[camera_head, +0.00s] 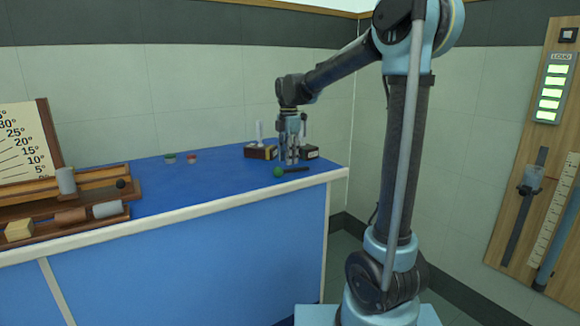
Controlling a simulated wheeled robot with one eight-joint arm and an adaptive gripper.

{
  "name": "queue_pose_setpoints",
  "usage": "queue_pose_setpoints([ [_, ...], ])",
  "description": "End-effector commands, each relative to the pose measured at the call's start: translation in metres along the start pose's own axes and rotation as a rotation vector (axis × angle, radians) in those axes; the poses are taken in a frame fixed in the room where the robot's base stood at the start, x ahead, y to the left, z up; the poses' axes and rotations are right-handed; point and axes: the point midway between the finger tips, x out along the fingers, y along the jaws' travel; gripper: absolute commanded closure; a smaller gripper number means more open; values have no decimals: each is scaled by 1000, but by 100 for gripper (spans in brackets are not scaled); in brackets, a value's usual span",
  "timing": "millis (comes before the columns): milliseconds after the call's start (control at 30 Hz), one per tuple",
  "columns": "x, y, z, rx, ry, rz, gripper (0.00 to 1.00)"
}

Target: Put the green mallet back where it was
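The green mallet (279,172) lies on the blue bench top near its right front part. Its round green head is to the left and its thin dark handle (297,169) points right. My gripper (292,161) points straight down just behind the mallet in the picture, with its fingertips close to the handle. At this size I cannot tell whether the fingers touch the handle, or whether they are open or shut.
Small dark boxes with upright levers stand left (260,152) and right (310,153) of my gripper. A green dish (170,159) and a red dish (191,158) sit farther left. A wooden rack (75,226) with blocks fills the left end. The bench middle is clear.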

Motion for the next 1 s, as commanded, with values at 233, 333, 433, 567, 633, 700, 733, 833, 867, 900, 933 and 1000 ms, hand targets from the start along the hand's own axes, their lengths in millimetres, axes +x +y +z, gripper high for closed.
queue_pose_setpoints([
  [233, -45, 0, 0, 0, 0, 0, 68],
  [333, -59, 0, 0, 0, 0, 0, 68],
  [433, -69, 0, 0, 0, 0, 0, 68],
  [567, -77, 0, 0, 0, 0, 0, 68],
  [633, -79, 0, 0, 0, 0, 0, 68],
  [700, -79, -2, 1, 5, 0, 0, 68],
  [733, -79, -3, 1, 13, 0, 1, 68],
  [833, -76, -17, 6, 75, -1, 6, 68],
  [867, -75, -24, 9, 105, -1, 9, 68],
  [900, -73, -34, 12, 154, -2, 14, 68],
  [933, -71, -44, 15, 196, -2, 17, 68],
  [1000, -65, -68, 22, 308, -2, 26, 68],
])
